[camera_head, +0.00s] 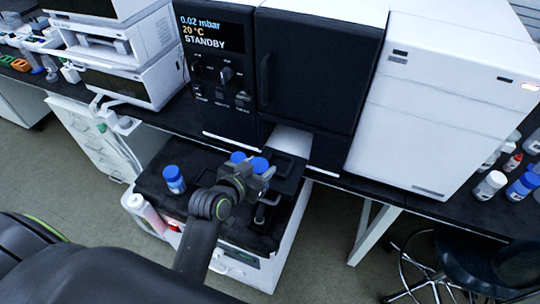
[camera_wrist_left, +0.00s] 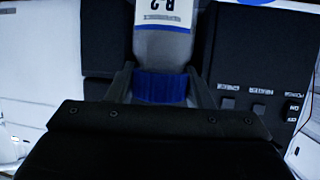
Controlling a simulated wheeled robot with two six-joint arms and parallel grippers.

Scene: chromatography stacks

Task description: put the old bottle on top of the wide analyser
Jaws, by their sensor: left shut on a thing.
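My left gripper (camera_head: 262,176) is above the dark top of a low white cart, in front of the black-fronted instrument. It is shut on a bottle at its blue cap (camera_wrist_left: 162,86). In the left wrist view the bottle's grey body (camera_wrist_left: 163,45) points away from the fingers, with a white label reading B-2. In the head view the gripper largely hides this bottle. Several white instruments stand on the bench: a large one (camera_head: 440,100) at the right and a stack (camera_head: 125,50) at the left. I cannot tell which is the wide analyser. My right gripper is out of view.
Another blue-capped bottle (camera_head: 174,180) stands on the cart's dark top (camera_head: 205,158). The black-fronted instrument (camera_head: 310,75) reads STANDBY. Several bottles (camera_head: 490,185) stand on the bench at the right. A dark chair (camera_head: 470,262) is at the lower right. Floor shows between cart and chair.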

